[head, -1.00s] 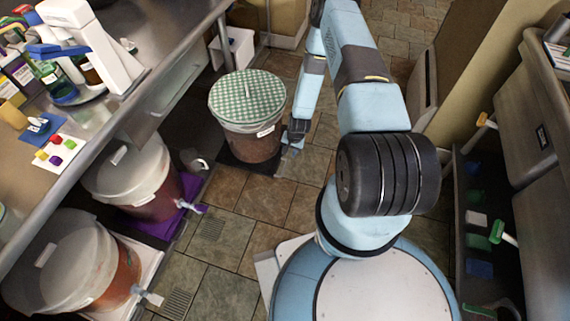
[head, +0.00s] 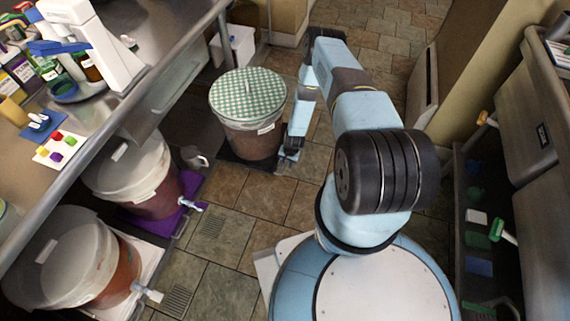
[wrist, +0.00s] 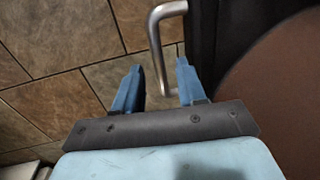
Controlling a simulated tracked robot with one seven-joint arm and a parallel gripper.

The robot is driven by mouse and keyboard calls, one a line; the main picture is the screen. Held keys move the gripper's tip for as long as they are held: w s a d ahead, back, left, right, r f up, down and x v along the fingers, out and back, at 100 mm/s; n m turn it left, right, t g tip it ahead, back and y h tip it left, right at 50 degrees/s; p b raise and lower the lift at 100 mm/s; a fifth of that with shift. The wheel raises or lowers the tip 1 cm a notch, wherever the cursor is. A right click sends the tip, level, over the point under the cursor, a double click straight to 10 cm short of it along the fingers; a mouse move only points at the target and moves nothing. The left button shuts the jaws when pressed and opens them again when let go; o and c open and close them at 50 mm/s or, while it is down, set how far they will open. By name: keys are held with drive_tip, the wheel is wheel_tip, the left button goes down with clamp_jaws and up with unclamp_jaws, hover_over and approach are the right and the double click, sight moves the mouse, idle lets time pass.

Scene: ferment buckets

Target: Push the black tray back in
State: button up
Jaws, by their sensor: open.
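The black tray (head: 266,168) lies on the tiled floor under a bucket with a green-and-white checked cover (head: 248,97). In the wrist view the tray (wrist: 212,45) fills the upper right, with a silver handle (wrist: 154,42) standing out from its side. My gripper (head: 290,153) is low beside the tray's right side in the head view. In the wrist view my gripper (wrist: 158,82) is open, and the handle's bar appears between its two fingers. I cannot tell whether the fingers touch the handle.
A purple tray (head: 193,186) with a bucket and a white tray (head: 152,252) with another bucket stand at left under the steel counter (head: 170,50). A white tub (head: 232,45) is behind the checked bucket. Tiled floor is open in the middle. A dark rack (head: 478,190) stands at right.

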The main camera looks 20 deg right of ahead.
drive_tip(key=shift+w+a+f, duration=0.1)
drive_tip(key=shift+f, duration=0.5)
drive_tip(key=shift+c, duration=0.2)
clamp_jaws()
